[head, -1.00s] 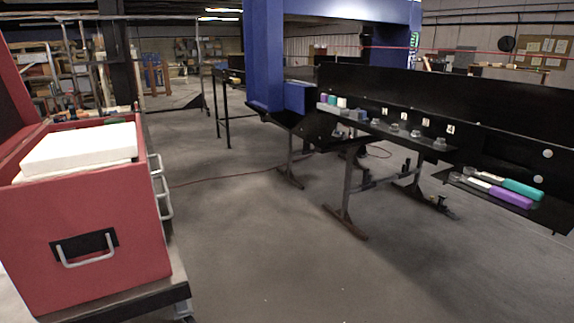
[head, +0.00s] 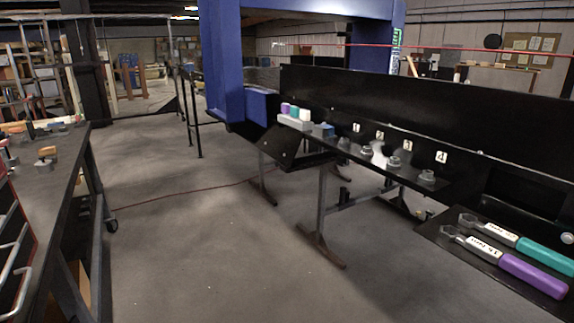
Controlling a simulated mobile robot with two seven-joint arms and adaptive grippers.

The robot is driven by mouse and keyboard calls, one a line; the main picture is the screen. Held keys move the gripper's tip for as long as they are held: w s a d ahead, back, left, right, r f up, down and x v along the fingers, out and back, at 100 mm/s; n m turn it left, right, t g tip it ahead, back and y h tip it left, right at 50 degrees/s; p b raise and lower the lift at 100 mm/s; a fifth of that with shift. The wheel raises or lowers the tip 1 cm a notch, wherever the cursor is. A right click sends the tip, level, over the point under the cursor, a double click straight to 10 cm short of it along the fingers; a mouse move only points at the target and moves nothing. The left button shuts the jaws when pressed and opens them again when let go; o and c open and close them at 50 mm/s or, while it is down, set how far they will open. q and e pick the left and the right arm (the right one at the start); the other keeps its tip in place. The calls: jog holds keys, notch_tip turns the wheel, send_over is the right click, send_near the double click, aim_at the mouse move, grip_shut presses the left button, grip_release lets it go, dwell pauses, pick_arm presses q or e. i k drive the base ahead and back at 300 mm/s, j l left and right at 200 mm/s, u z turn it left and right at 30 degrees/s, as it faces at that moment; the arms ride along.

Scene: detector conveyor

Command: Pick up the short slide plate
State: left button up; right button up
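I cannot pick out a short slide plate for certain in the head view. A black conveyor frame (head: 400,105) runs along the right, with a narrow black shelf (head: 440,192) on its near side. Several small grey metal fittings (head: 394,163) stand on that shelf below small white labels. A dark sloping plate (head: 290,151) sits at the frame's left end, under the blue housing; I cannot tell whether it is the short slide plate. Neither of my grippers is in view.
Purple-handled (head: 533,275) and teal-handled (head: 545,254) wrenches lie on a black tray at right. Small coloured containers (head: 294,111) stand beside the blue housing (head: 222,60). A black workbench (head: 68,165) stands at left. The concrete floor between is clear, except for a red cable (head: 180,190).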

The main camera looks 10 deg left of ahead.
aim_at(81, 254)
jog(key=i+u, duration=0.7)
jog(key=i+l+u, duration=0.15)
jog(key=i+u, duration=0.8)
jog(key=u, duration=0.2)
jog(key=i+l+u, duration=0.2)
jog(key=u, duration=0.15)
jog(key=i+l+u, duration=0.15)
jog(key=i, duration=0.25)
jog(key=i+l+u, duration=0.2)
jog(key=i, duration=0.2)
jog(key=k+u, duration=0.1)
jog(key=k, duration=0.5)
jog(key=u, duration=1.3)
jog(key=i+l, duration=0.1)
jog(key=l, duration=0.4)
jog(key=i+l, duration=0.1)
jog(key=l, duration=0.35)
jog(key=i+l, duration=0.1)
jog(key=l, duration=0.4)
jog(key=i+l, duration=0.1)
jog(key=l, duration=0.35)
